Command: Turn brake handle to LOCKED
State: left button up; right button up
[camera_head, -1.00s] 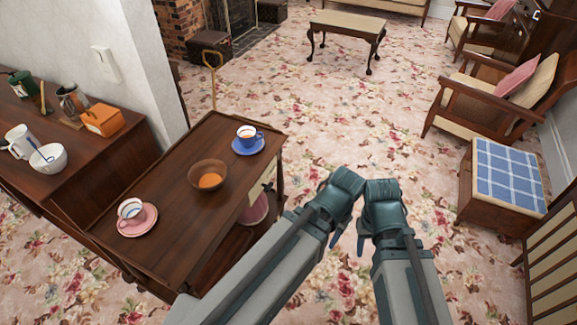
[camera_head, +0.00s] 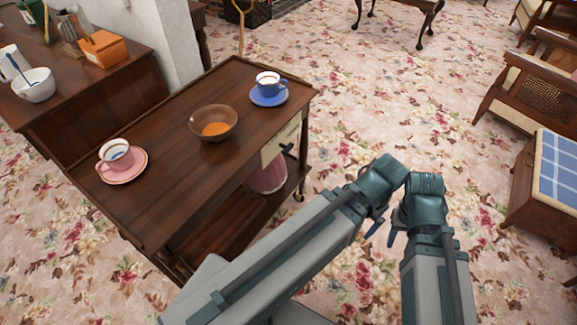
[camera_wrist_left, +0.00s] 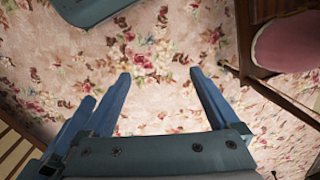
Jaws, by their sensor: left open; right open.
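A dark wooden trolley (camera_head: 166,185) stands left of my arms. On its near end is a cream panel (camera_head: 270,151) with a small black handle (camera_head: 287,148), which I take as the brake handle. Any lettering on the panel is too small to read. My left gripper (camera_wrist_left: 160,75) is open and empty above the carpet in the left wrist view, with the trolley at upper right. My right gripper (camera_head: 388,236) is open, partly hidden by my forearms, close beside the left one. Both grippers are to the right of the trolley, apart from the handle.
The trolley top carries a blue cup (camera_head: 268,83) on a saucer, a brown bowl (camera_head: 214,122) and a pink cup (camera_head: 116,155). A pink container (camera_head: 268,176) is on its lower shelf. A sideboard (camera_head: 95,98) stands at left, a stool (camera_head: 540,195) at right.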

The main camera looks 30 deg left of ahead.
pick_arm(q)
notch_tip(320, 180, down, 17)
jog(key=w+a+b, duration=0.2)
jog(key=b, duration=1.2)
jog(key=m+t+y+b, duration=0.1)
jog(key=m+y+b, duration=0.8)
jog(key=m+y, duration=0.7)
send_near(290, 149)
jog(key=shift+n+y, duration=0.4)
jog(key=shift+n, duration=0.1)
jog(key=a, duration=1.1)
jog(key=shift+w+f, duration=0.35)
jog(key=shift+f, duration=0.05)
jog(key=shift+c, duration=0.3)
